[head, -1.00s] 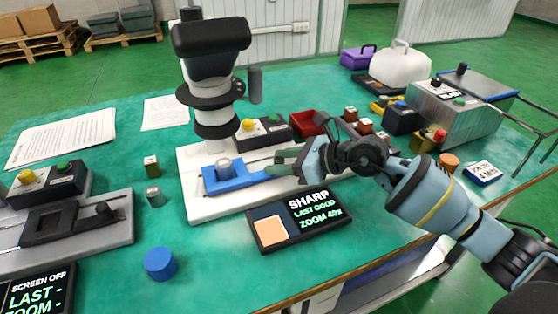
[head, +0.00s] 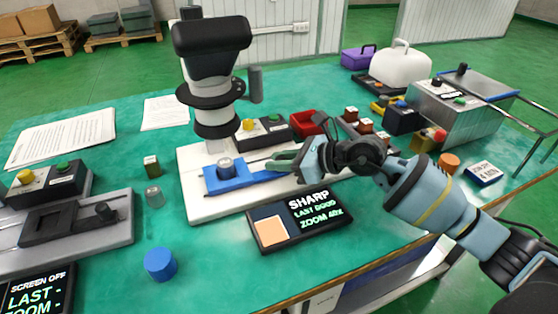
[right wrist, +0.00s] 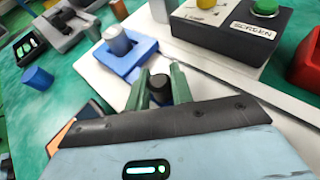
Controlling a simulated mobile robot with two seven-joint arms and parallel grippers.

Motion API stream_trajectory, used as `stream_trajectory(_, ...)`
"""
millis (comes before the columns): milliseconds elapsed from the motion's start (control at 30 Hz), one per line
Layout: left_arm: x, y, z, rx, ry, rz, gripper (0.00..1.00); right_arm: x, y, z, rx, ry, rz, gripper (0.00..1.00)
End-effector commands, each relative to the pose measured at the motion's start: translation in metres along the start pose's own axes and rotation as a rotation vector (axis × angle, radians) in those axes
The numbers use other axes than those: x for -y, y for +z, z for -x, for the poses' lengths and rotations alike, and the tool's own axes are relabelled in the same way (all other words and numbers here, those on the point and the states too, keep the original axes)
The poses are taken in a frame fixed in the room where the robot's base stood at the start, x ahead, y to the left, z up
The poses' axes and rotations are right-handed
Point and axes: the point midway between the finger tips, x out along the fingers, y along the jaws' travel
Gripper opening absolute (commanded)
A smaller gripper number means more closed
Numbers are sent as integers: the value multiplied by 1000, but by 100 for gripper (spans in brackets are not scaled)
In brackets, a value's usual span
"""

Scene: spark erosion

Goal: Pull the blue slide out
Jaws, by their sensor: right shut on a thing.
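The blue slide (head: 240,184) lies on the white base of the microscope, with a grey metal cylinder (head: 226,167) in its raised holder. It also shows in the right wrist view (right wrist: 126,66), with its dark round knob (right wrist: 159,88) between the two green fingers of my right gripper (right wrist: 160,82). My right gripper (head: 282,164) is shut on that knob at the slide's right end; in the head view the fingers hide the knob. My left gripper is in neither view.
The microscope (head: 212,70) stands over the base. A screen reading SHARP (head: 298,220) lies in front. A button box (head: 263,132) and a red bin (head: 306,124) are behind. A blue cylinder (head: 160,264) stands front left, and a second, dark slide station (head: 70,222) is at left.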

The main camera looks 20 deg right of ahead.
Motion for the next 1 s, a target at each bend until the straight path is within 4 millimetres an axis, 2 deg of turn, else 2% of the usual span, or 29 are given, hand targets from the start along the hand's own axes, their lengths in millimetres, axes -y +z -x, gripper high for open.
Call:
stream_trajectory(267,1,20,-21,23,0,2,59,50,-26,42,-9,-9,-5,0)
stream_trajectory(500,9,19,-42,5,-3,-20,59,91,-40,81,-8,-6,-4,0)
stream_trajectory(700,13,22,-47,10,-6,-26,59,102,-42,94,-4,-2,-1,0)
stream_trajectory(967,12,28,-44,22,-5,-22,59,102,-40,94,-3,0,0,0)
stream_trajectory(1000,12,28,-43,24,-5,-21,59,102,-40,94,-3,0,0,24)
